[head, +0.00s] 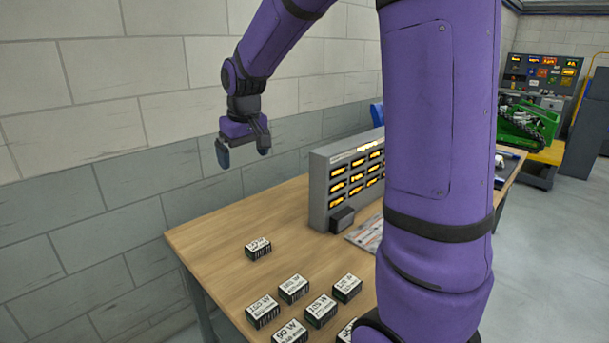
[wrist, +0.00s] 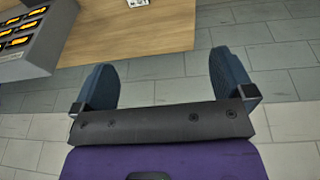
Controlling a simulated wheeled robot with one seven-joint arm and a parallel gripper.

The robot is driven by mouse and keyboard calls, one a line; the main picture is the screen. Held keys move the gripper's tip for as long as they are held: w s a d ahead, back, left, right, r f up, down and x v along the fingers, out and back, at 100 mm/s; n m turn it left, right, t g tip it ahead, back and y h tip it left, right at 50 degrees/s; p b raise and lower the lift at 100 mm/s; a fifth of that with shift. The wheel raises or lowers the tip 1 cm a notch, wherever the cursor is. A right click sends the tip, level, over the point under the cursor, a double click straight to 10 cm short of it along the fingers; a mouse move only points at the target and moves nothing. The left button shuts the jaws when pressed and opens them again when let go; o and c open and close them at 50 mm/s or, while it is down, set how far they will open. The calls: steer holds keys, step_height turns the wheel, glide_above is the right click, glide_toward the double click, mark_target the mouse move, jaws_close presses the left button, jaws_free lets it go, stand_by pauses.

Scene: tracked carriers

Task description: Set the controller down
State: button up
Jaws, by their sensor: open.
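My gripper (head: 243,150) is open and empty, raised in the air beyond the table's left back corner. Several similar labelled boxes (head: 293,288) stand nearer. The print is too small to tell which one is the controller.
The wooden table (head: 210,234) has bare room at its left end. A grey rack with lit orange displays (head: 318,192) stands at its back, with a small dark block (head: 342,219) before it. A printed sheet (head: 366,233) lies beside it. A block wall runs behind.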

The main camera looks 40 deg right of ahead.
steer(key=s+a+r+t, duration=0.1)
steer(key=s+a+r, duration=0.1)
steer(key=s, duration=0.7)
steer(key=s+a+r, duration=0.1)
steer(key=s+a, duration=0.1)
steer(key=s, duration=0.7)
steer(key=s+a+r+t, duration=0.1)
steer(key=s+a+r, duration=0.1)
steer(key=s, duration=0.8)
steer(key=shift+a+r+t, duration=0.25)
steer(key=shift+r+t, duration=0.05)
steer(key=shift+r, duration=0.05)
